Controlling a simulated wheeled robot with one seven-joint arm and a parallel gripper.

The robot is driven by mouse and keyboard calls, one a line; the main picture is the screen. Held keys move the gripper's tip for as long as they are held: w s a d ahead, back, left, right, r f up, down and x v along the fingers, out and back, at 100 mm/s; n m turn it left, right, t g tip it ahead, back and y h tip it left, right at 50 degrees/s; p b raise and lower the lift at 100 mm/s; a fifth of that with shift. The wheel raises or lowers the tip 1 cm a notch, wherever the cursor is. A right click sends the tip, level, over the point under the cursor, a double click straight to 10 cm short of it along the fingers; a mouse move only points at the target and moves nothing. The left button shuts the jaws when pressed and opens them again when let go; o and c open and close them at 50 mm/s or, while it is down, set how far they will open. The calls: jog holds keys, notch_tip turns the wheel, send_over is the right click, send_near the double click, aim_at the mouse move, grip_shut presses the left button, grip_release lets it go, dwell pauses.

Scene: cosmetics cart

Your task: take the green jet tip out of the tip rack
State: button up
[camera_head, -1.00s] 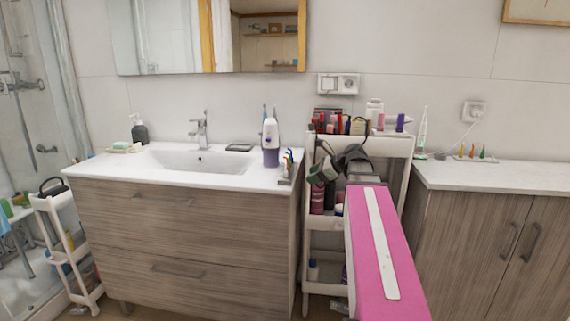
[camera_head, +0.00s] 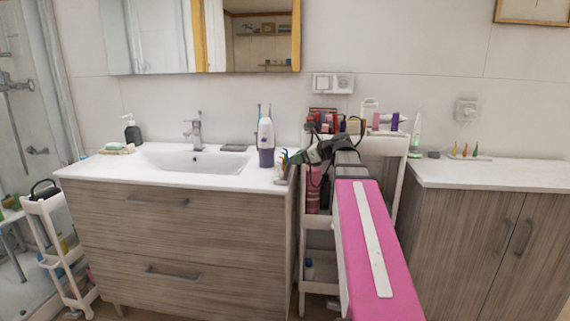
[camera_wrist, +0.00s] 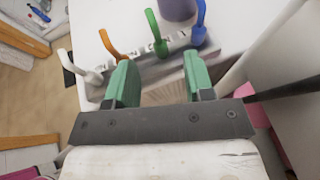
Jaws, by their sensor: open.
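The green jet tip (camera_wrist: 155,35) stands upright with a hooked top in the wrist view. It is in the grey tip rack (camera_wrist: 168,70) between an orange tip (camera_wrist: 108,44) and a blue tip (camera_wrist: 199,30); a white tip (camera_wrist: 82,66) stands at the left end. My gripper (camera_wrist: 160,60) is open and empty, its two green fingers straddling the green tip's line in the picture. Whether they touch it I cannot tell.
A white and purple device (camera_head: 266,142) stands on the counter (camera_head: 110,168) close to the rack. The cosmetics cart (camera_head: 385,145) with bottles is right beside it. Similar coloured tips (camera_head: 465,151) stand on the right-hand counter.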

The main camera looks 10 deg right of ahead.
aim_at(289, 167)
jog(key=x, duration=0.4)
jog(key=shift+w+a+f, duration=0.1)
jog(key=shift+a+f, duration=0.05)
jog(key=shift+f, duration=0.1)
grip_shut()
